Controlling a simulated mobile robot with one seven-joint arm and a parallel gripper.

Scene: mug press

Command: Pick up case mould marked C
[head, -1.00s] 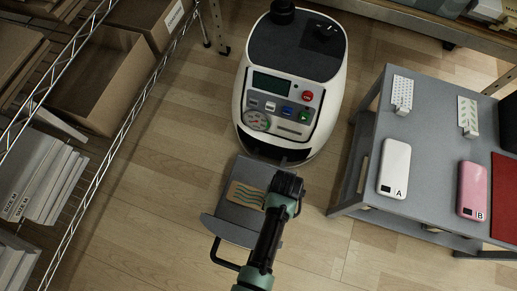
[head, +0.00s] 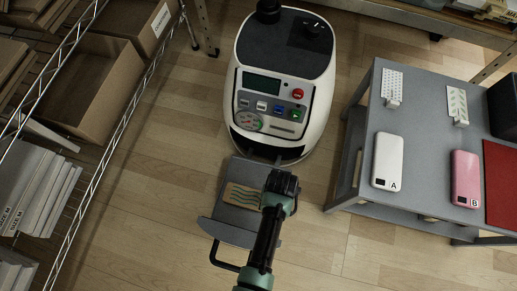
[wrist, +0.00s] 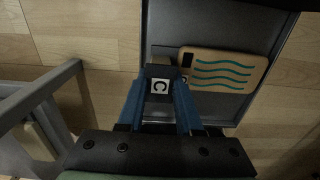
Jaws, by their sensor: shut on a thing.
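The case mould marked C shows in the wrist view as a dark grip block with a white C label (wrist: 160,86). A tan phone case with wavy teal lines (wrist: 225,70) lies right beside it, on the grey pull-out tray of the press. The tan case also shows in the head view (head: 243,196), with its right end near my gripper (head: 280,186). My gripper, also in the wrist view (wrist: 159,98), is shut on the mould's grip block, with a blue finger on each side. The mould's underside and its contact with the tray are hidden.
The white press (head: 280,85) stands behind the tray (head: 232,232), which has a front handle. A grey table (head: 425,222) at right bears a white case A (head: 388,160), a pink case B (head: 465,178) and a red mat (head: 502,185). A wire shelf with boxes stands left.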

